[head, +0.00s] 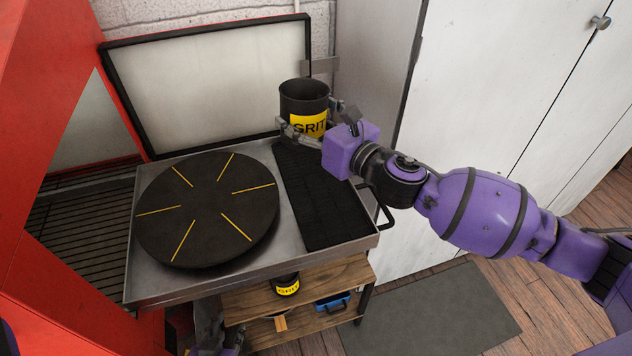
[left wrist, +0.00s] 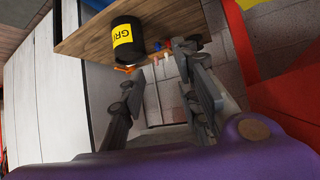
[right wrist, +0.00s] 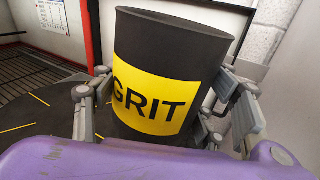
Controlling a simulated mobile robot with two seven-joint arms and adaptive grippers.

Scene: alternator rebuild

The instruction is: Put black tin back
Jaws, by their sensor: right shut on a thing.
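A black open-topped tin (head: 304,92) with a yellow GRIT label is upright at the back right of the steel tray. My right gripper (head: 310,124) is shut around its sides; the tin also fills the right wrist view (right wrist: 165,85). I cannot tell whether its base touches the tray. A second black tin (head: 286,284) with a yellow label stands on the wooden shelf below; it also shows in the left wrist view (left wrist: 127,42). My left gripper (left wrist: 172,68) has its fingers apart with nothing between them. In the head view, it is partly hidden low beside the shelf (head: 265,305).
The tray (head: 345,243) carries a black turntable (head: 208,210) with yellow lines and a ribbed black mat (head: 325,200). A framed panel (head: 210,80) stands behind. A blue item (head: 332,301) lies on the lower shelf. A red cabinet stands left, white cupboards right.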

